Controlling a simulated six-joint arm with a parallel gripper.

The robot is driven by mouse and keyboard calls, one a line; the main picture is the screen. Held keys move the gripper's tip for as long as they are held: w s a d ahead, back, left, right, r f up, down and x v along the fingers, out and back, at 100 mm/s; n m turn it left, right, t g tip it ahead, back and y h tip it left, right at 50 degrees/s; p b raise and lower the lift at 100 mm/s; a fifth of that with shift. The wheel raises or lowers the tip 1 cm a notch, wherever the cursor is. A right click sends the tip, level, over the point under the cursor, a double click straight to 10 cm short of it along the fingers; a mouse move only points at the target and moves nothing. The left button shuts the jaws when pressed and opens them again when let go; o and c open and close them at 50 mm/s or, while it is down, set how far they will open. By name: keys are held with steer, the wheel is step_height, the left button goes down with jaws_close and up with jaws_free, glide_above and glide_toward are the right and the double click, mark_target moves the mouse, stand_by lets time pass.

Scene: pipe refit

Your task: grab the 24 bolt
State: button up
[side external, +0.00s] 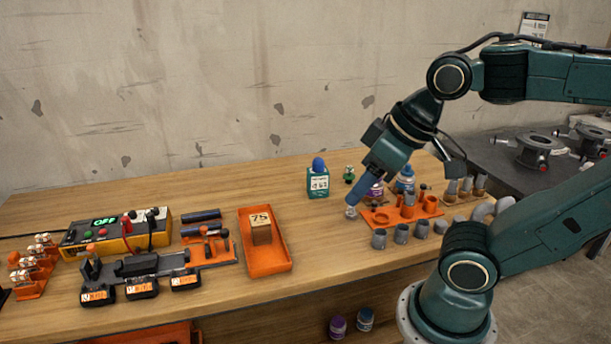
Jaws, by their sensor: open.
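My gripper (362,192) points down and left over the right part of the wooden table. It is open, and I see nothing held in it. Its lower end is close to a small pale piece (351,212) at the left edge of an orange rack (383,217); I cannot tell whether they touch. The rack holds several small orange and grey parts. No number 24 can be read on any part, so I cannot tell which one is the 24 bolt. My gripper and wrist hide some of the area behind the rack.
Grey pipe pieces (401,234) stand in front of the rack. A green box with a blue ball (318,182) stands behind left, with bottles (405,180) behind the rack. An orange tray (268,262) holds a block marked 75 (261,231). Table between tray and rack is clear.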

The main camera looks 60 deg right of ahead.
stand_by(0.3)
steer(key=w+d+f+n+g+h, duration=0.1)
steer(key=w+d+n+g, duration=0.1)
steer(key=w+d, duration=0.55)
steer(key=w+d+f+n+g, duration=0.1)
steer(key=w+d+n, duration=0.2)
steer(key=w+d, duration=0.4)
steer(key=d+f+n+g+y, duration=0.1)
steer(key=d+f+n, duration=0.1)
steer(key=d+f, duration=0.7)
steer(key=d+f+n+g, duration=0.2)
steer(key=d+f, duration=0.4)
steer(key=d, duration=0.8)
steer(key=shift+s+f, duration=0.15)
steer(key=shift+f, duration=1.95)
steer(key=shift+s+f, duration=0.15)
steer(key=shift+f, duration=1.9)
steer(key=shift+f, duration=0.1)
